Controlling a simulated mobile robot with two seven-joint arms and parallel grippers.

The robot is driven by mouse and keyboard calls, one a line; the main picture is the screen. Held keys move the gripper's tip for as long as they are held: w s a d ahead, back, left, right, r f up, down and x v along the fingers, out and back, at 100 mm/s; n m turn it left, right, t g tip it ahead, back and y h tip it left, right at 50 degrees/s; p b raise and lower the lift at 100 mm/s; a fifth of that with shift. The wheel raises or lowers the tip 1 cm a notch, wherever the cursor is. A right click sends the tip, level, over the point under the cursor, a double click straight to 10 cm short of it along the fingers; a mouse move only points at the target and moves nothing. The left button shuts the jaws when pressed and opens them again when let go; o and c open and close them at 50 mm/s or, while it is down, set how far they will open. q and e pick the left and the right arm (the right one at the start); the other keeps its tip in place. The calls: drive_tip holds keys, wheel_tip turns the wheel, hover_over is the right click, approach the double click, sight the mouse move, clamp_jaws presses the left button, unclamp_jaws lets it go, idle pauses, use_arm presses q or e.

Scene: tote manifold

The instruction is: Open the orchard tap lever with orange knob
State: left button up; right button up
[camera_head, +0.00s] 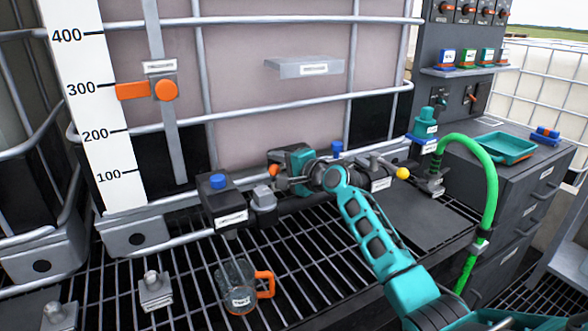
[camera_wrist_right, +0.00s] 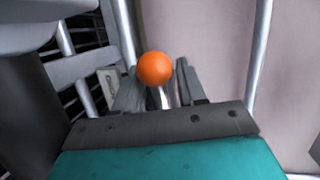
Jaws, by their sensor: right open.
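The orange knob (camera_wrist_right: 155,68) of the tap lever shows large in the right wrist view, on a short pale metal stem. In the head view only a small part of the knob (camera_head: 274,170) shows beside my gripper. My right gripper (camera_wrist_right: 158,84) is open, with one grey finger on each side of the stem and the knob between them. I cannot tell if a finger touches it. In the head view the right gripper (camera_head: 277,164) hides most of the lever. My left gripper is in neither view.
A dark valve block with a blue cap (camera_head: 217,182) stands left of my gripper. A yellow-knobbed lever (camera_head: 402,173) is to the right. A clear mug with an orange handle (camera_head: 265,284) stands on the grating. A green hose (camera_head: 490,190) arches at right.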

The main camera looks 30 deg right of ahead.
use_arm(q)
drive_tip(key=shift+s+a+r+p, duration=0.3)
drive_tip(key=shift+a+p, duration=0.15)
drive_tip(key=shift+p, duration=0.35)
use_arm(e)
drive_tip(key=v, duration=1.2)
drive_tip(key=shift+s, duration=0.2)
drive_tip(key=shift+d+r, duration=0.1)
